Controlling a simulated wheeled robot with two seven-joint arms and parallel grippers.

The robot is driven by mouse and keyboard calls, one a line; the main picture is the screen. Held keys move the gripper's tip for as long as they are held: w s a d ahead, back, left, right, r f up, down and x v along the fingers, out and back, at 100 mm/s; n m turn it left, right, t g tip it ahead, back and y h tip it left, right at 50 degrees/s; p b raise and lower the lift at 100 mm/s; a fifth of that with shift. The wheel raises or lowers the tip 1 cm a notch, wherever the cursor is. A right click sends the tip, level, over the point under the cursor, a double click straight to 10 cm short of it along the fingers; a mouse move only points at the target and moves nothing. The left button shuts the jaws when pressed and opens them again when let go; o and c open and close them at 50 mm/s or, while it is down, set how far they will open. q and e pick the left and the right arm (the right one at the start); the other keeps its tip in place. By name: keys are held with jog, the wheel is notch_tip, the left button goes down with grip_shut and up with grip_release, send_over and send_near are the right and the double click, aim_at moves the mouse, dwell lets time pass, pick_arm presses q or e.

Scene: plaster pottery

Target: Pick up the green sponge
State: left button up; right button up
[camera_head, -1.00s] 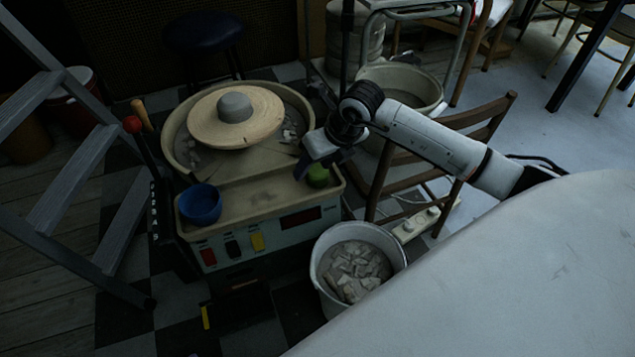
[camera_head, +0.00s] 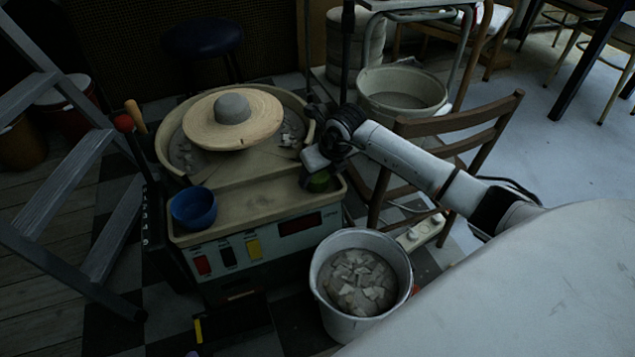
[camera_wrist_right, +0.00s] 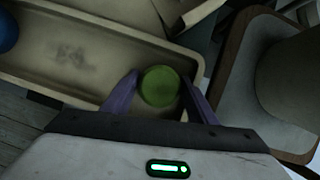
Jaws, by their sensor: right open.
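The green sponge (camera_head: 319,181) sits at the right end of the pottery wheel's beige tray (camera_head: 255,205). It is small and round, and my right gripper partly covers it in the head view. In the right wrist view the sponge (camera_wrist_right: 159,87) lies between the two purple fingers of my right gripper (camera_wrist_right: 160,92). These fingers are open, one on each side of it; I cannot tell if they touch it. In the head view my right gripper (camera_head: 308,180) points down over the tray's right end. My left gripper is not in view.
A blue bowl (camera_head: 194,207) stands at the tray's left end. A clay lump (camera_head: 232,107) sits on the wheel disc behind. A white bucket of clay scraps (camera_head: 361,284) stands in front right. A wooden chair (camera_head: 462,122) is close to my right arm. A stepladder (camera_head: 62,185) stands left.

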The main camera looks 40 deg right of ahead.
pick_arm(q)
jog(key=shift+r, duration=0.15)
pick_arm(e)
jog(key=c, duration=0.7)
jog(key=shift+r, duration=0.1)
